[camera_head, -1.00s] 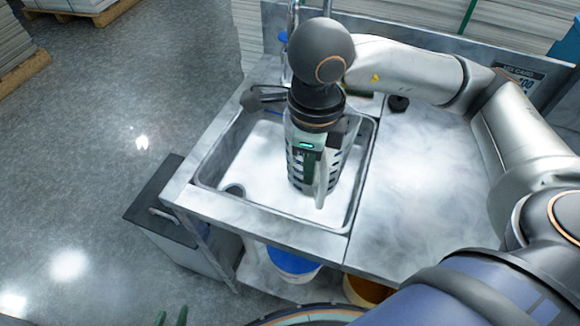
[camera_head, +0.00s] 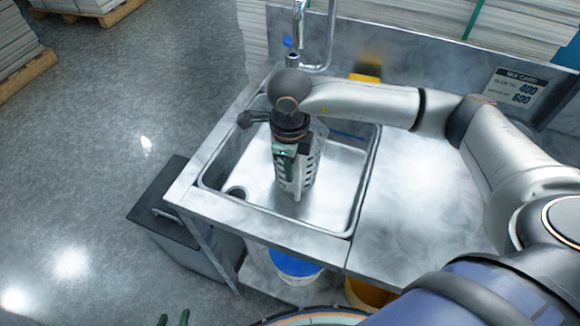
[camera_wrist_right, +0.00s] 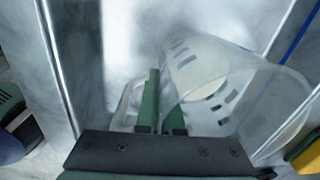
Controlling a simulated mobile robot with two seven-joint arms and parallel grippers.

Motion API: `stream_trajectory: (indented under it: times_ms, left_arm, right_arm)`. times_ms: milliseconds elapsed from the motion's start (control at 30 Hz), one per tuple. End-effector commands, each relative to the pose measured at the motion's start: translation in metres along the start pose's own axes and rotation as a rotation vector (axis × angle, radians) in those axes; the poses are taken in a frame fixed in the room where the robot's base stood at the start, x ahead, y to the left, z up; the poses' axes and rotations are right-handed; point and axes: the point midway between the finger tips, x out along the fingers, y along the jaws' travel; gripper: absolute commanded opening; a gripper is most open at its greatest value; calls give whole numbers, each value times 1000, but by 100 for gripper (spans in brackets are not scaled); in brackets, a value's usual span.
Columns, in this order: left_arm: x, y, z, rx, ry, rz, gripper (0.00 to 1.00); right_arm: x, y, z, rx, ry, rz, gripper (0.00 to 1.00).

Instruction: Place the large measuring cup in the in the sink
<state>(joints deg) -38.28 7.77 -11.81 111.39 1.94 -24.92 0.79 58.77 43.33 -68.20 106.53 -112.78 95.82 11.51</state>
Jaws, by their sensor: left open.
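The large clear measuring cup (camera_head: 311,165) with dark markings is inside the sink basin (camera_head: 228,203), partly behind my right gripper. In the right wrist view the cup (camera_wrist_right: 235,85) lies at the right, with its handle (camera_wrist_right: 129,100) at the green fingers. My right gripper (camera_head: 286,168) points down into the sink, its fingers close together on the handle; it also shows in the right wrist view (camera_wrist_right: 161,110). I cannot tell whether the cup touches the sink floor. My left gripper (camera_head: 173,320) is open and empty at the bottom edge, only its green fingertips showing.
A faucet (camera_head: 331,35) rises behind the sink. The counter (camera_head: 410,190) right of the sink is clear. A yellow object (camera_head: 364,78) stands at the back. Below are a blue-topped bucket (camera_head: 295,264) and a yellow bucket (camera_head: 368,294). A grey cabinet (camera_head: 165,225) stands at the left.

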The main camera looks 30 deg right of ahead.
Motion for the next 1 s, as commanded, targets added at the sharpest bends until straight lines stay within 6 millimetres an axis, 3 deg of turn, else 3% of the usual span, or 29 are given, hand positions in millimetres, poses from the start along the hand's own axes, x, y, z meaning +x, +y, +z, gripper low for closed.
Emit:
stream_trajectory:
  times_ms: [333, 600, 1000]
  left_arm:
    - [4, -2, 2, 1, 2, -2, 50]
    - [4, -1, -2, 2, 3, -1, 50]
    - [2, 0, -6, 2, 11, 1, 50]
  right_arm:
    - [4, 0, 1, -1, -5, -3, 0]
    - [3, 0, 1, 0, -2, -1, 33]
    - [-7, 0, 1, -1, -5, -2, 33]
